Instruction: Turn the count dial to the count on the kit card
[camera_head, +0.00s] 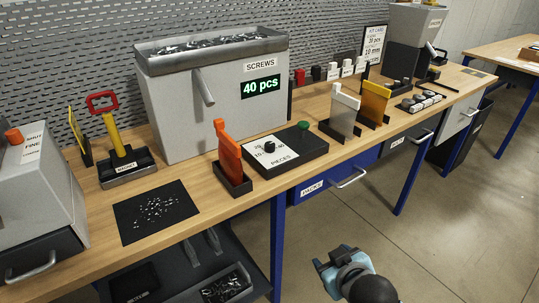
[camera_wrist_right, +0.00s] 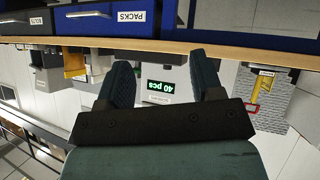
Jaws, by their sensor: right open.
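The count dial (camera_head: 269,147) is a small black knob on a white plate marked PIECES, set in a black panel on the bench. The screw dispenser (camera_head: 180,108) behind it has a green display (camera_head: 260,87) reading 40 pcs. The kit card (camera_head: 374,42) stands at the back of the bench; it shows a pcs count and 10 mm, but the count's first digit is too small to read surely. My right gripper (camera_head: 333,262) is in front of the bench, apart from the dial, open and empty; its spread fingers show in the right wrist view (camera_wrist_right: 161,75). My left gripper is not in view.
A green button (camera_head: 304,125) sits beside the dial plate. An orange upright piece (camera_head: 229,152) stands left of the panel, and white and yellow dividers (camera_head: 374,103) stand right. A black mat (camera_head: 155,212) holds loose screws. The floor before the bench is clear.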

